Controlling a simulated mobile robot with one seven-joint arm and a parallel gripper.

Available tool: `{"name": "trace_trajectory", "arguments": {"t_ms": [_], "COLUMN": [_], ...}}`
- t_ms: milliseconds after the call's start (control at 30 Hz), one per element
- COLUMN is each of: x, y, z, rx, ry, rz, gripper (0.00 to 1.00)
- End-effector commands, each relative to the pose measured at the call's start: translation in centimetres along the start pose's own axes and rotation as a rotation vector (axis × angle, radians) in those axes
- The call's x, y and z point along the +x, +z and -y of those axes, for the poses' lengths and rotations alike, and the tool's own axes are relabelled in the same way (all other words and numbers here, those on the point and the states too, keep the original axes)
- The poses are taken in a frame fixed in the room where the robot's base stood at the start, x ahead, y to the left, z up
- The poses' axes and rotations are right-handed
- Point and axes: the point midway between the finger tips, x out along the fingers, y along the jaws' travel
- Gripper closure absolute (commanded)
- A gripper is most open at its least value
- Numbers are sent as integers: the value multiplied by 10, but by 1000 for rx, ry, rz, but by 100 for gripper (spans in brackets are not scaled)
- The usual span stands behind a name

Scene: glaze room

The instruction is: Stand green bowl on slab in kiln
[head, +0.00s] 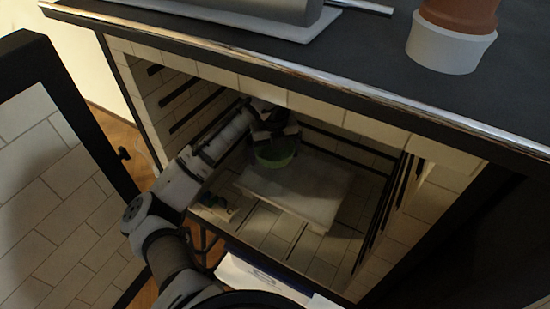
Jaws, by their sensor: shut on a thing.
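The green bowl (274,157) is inside the kiln (360,122), near its back. My gripper (275,137) is shut on the bowl from above, and dark fingers cover its upper part. The bowl shows over the back left part of the pale slab (300,195), which lies flat on the kiln floor. I cannot tell whether the bowl touches the slab or is held a little above it. My arm reaches in through the open front from the lower left.
The kiln door (60,190) stands open at the left. Dark rails line the tiled side walls. A small item (222,209) lies on the kiln floor left of the slab. On the kiln top stand a terracotta pot in a white collar (450,45) and a grey object on a white board.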

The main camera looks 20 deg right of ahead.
Motion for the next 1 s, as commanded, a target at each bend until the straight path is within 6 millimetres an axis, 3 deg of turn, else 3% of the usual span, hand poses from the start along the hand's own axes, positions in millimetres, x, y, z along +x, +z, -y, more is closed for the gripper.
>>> {"name": "trace_trajectory", "arguments": {"t_ms": [200, 567, 600, 867, 1000], "x": [27, 35, 34, 32, 22], "y": [0, 0, 0, 0, 0], "z": [0, 0, 0, 0, 0], "rx": [0, 0, 0, 0, 1], "ry": [0, -1, 0, 0, 0], "rz": [-2, 0, 0, 0, 2], "gripper": [35, 35, 2, 0, 0]}}
